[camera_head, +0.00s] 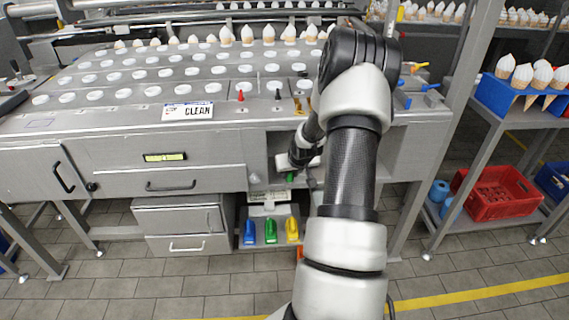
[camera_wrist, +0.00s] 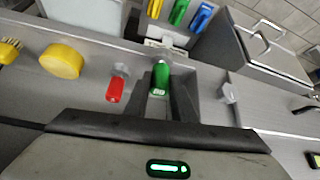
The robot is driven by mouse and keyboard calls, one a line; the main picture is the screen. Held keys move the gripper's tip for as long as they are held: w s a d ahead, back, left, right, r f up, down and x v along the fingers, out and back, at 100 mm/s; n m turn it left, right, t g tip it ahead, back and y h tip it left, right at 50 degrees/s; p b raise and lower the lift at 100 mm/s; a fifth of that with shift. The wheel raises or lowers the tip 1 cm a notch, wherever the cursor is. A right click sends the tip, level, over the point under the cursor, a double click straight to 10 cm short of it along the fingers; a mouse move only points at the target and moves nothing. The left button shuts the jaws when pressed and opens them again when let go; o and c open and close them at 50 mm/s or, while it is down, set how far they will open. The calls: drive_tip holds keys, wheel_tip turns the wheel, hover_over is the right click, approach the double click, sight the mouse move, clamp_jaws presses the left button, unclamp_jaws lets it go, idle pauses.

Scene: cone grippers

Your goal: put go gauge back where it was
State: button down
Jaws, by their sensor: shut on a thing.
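The go gauge, seen as a small green-handled piece (camera_wrist: 161,76), is between the fingers of my gripper (camera_wrist: 162,92) in the wrist view. My gripper is shut on it, inside the grey recess (camera_wrist: 205,95) of the machine's front. In the head view a bit of green (camera_head: 290,178) shows at my gripper (camera_head: 291,172), partly hidden by my arm. A red-handled piece (camera_wrist: 116,88) sits beside the green one, apart from it, in the wrist view. I cannot tell whether the gauge touches the recess surface.
A round yellow piece (camera_wrist: 62,61) and a yellow brush (camera_wrist: 8,50) lie near the red piece. Blue (camera_head: 249,232), green (camera_head: 270,231) and yellow (camera_head: 292,230) items stand below the recess. A grey post (camera_head: 455,90) stands right.

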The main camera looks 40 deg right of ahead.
drive_tip(key=w+d, duration=0.1)
drive_tip(key=w, duration=0.1)
drive_tip(key=w+d, duration=0.1)
drive_tip(key=w, duration=0.2)
drive_tip(key=w+d+b, duration=0.1)
drive_tip(key=w, duration=0.1)
drive_tip(key=shift+w, duration=0.3)
drive_tip(key=shift+s+f+b, duration=0.1)
drive_tip(key=shift+f+b, duration=0.15)
drive_tip(key=shift+b, duration=0.1)
drive_tip(key=c, duration=1.5)
unclamp_jaws()
drive_tip(key=shift+a, duration=0.1)
drive_tip(key=shift+s+r+p, duration=0.2)
drive_tip(key=shift+r+p, duration=0.2)
drive_tip(key=shift+r, duration=0.15)
drive_tip(key=s+a, duration=0.1)
drive_tip(key=s, duration=0.2)
drive_tip(key=s+a+p, duration=0.1)
drive_tip(key=s+a, duration=0.1)
drive_tip(key=s, duration=0.2)
drive_tip(key=s+a, duration=0.1)
drive_tip(key=s, duration=0.3)
drive_tip(key=shift+s+a+r, duration=0.1)
drive_tip(key=shift+s+a, duration=0.15)
